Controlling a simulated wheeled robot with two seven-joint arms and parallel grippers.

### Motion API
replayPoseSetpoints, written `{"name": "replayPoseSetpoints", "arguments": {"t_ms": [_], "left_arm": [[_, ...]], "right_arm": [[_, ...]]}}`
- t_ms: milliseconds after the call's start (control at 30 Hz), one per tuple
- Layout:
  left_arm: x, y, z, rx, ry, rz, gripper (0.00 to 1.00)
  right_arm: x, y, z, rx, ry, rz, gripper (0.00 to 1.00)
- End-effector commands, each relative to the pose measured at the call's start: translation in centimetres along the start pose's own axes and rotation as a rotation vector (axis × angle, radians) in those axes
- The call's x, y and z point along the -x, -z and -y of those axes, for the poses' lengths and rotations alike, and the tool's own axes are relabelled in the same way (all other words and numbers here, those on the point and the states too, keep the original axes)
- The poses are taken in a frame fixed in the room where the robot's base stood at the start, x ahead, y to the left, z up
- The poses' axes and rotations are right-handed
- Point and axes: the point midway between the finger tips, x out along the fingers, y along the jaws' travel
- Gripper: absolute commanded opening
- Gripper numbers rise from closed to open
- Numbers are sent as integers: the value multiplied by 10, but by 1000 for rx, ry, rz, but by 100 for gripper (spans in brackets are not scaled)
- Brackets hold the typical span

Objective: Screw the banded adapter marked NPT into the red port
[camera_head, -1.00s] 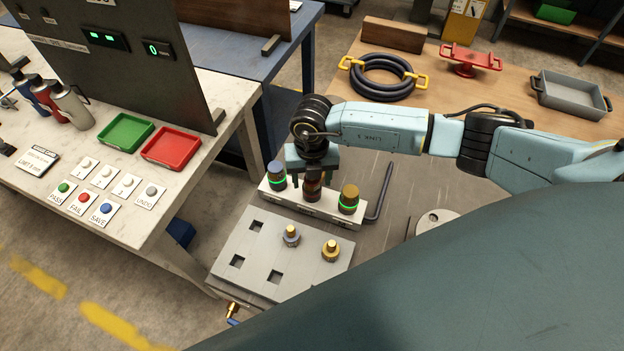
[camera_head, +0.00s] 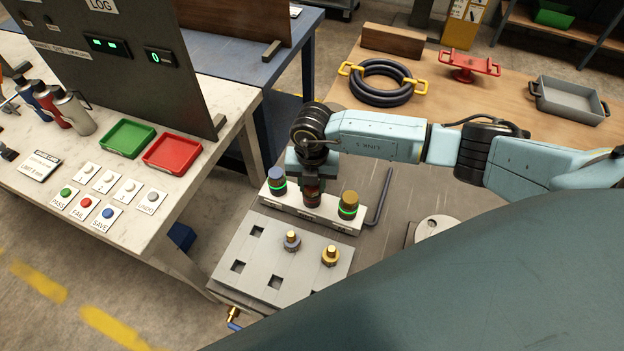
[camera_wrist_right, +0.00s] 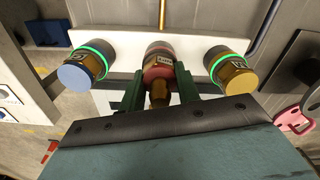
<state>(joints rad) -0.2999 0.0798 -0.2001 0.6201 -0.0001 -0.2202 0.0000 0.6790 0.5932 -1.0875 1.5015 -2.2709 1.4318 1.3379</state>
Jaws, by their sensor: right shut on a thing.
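A white block (camera_head: 332,217) carries three ports in a row. The blue port (camera_head: 277,182) is at the left, the yellow port (camera_head: 348,206) at the right, each with a lit green ring. The red port (camera_head: 312,197) is between them, partly hidden under my right gripper (camera_wrist_right: 158,94). In the wrist view that gripper's dark green fingers are shut around a brass adapter (camera_wrist_right: 159,95), in line with the red port (camera_wrist_right: 158,64). A small pale label shows there, too small to read surely. I cannot tell how deep the adapter sits. My left gripper is not in view.
A grey plate (camera_head: 250,262) in front of the block holds a blue-banded adapter (camera_head: 292,241) and a yellow-toned adapter (camera_head: 330,256), beside several empty square holes. A dark hex key (camera_head: 379,198) lies right of the block. The console bench (camera_head: 130,225) stands at the left.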

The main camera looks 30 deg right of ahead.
Motion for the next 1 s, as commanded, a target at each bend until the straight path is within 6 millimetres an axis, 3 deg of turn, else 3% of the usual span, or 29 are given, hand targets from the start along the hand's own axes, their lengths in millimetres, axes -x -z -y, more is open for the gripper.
{"name": "replayPoseSetpoints", "arguments": {"t_ms": [33, 200, 567, 767, 1000], "left_arm": [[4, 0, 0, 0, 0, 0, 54], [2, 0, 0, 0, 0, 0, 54], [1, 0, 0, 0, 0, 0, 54], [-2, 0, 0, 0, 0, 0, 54], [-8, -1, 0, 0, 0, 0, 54]], "right_arm": [[2, 1, 0, -33, 0, -3, 35], [0, 1, 0, -26, 1, -2, 57], [4, 0, 0, -24, 0, 0, 58], [37, -1, 0, -23, -3, 2, 58], [91, -1, 0, -23, -2, 3, 58]]}}
